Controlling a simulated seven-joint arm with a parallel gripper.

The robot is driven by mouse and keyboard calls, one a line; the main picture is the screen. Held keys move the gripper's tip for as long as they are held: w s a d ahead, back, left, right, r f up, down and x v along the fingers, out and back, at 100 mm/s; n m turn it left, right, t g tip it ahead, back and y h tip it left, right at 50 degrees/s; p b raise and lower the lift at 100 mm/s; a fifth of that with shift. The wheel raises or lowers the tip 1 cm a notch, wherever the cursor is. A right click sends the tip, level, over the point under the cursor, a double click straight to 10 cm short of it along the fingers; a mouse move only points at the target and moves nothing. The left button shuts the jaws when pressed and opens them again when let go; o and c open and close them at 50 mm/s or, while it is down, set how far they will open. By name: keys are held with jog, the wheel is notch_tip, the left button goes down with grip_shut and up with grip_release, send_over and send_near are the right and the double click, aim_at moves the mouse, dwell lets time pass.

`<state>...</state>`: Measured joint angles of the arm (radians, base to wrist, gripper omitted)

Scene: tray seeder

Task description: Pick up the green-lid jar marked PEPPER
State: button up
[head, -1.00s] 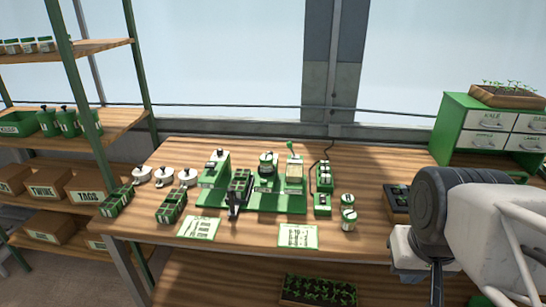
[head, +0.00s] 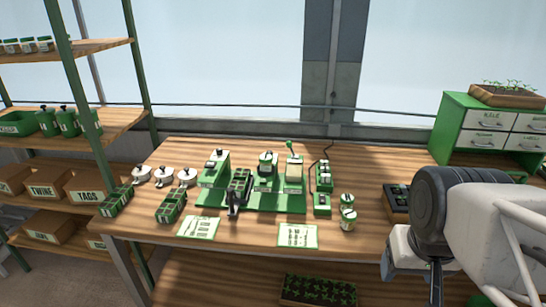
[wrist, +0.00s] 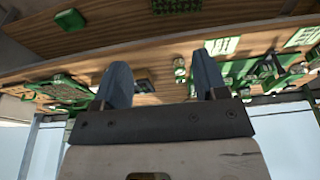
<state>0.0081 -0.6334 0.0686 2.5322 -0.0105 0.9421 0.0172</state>
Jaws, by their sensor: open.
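Two small jars stand close together at the right of the bench, one behind the other: a rear jar (head: 347,200) and a front jar (head: 348,219). Both look white and green, but their markings are too small to read, so I cannot tell which is PEPPER. Several more small jars (head: 28,46) stand on the top shelf at the left. My gripper (wrist: 160,63) is open and empty, with its two fingers wide apart, well away from the jars.
Two cards (head: 298,235) lie near the front edge. A green drawer cabinet (head: 458,130) stands at the back right. Bare wood surrounds the jars.

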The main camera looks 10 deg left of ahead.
jog(key=shift+o, duration=1.1)
jog(key=n+t+y, duration=0.2)
jog(key=t+y, duration=0.1)
jog(key=t, duration=0.8)
send_near(265, 160)
jog(key=x, duration=0.5)
jog(key=shift+r, duration=0.15)
